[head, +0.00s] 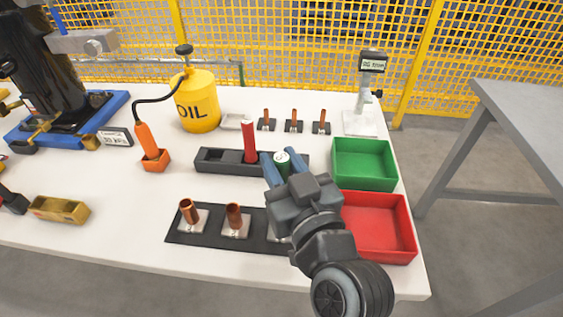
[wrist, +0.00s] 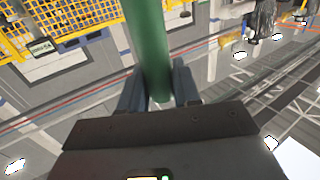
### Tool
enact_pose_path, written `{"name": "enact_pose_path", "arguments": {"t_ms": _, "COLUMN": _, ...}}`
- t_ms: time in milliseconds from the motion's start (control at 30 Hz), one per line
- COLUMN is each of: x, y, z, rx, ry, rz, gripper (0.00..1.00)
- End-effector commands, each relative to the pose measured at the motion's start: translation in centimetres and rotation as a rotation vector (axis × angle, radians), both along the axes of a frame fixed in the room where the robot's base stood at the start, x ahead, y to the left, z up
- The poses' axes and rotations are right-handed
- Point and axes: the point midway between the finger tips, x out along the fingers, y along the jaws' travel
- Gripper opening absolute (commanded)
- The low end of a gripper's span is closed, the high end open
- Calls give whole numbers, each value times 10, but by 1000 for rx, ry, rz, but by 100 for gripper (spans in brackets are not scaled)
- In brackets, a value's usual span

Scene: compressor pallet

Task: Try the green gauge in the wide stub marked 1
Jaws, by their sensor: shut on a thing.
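My gripper (head: 282,165) is shut on the green gauge (head: 282,156), with the gauge's pale top showing between the fingers. In the wrist view the green gauge (wrist: 149,45) runs between the fingers (wrist: 160,88) as a plain green rod. In the head view the gripper is over the right part of the dark gauge rack (head: 212,161); contact there is hidden. Two wide copper stubs, a left one (head: 188,211) and a middle one (head: 235,215), stand on plates on a dark mat (head: 206,235). A third plate is mostly hidden by my arm. The stub numbers are unreadable.
A red gauge (head: 250,141) stands in the rack. Several thin copper stubs (head: 294,121) stand behind. Green (head: 364,182) and red (head: 411,238) bins lie right. An oil can (head: 198,104), orange tool (head: 148,142) and white stand (head: 361,115) stand farther back.

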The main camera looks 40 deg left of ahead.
Motion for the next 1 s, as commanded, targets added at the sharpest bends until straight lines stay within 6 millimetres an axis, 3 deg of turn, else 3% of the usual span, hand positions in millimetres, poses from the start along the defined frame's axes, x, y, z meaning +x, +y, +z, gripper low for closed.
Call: {"name": "enact_pose_path", "arguments": {"t_ms": 1000, "x": 0, "y": 0, "z": -23, "rx": 1, "ry": -1, "rz": 0, "gripper": 2}}
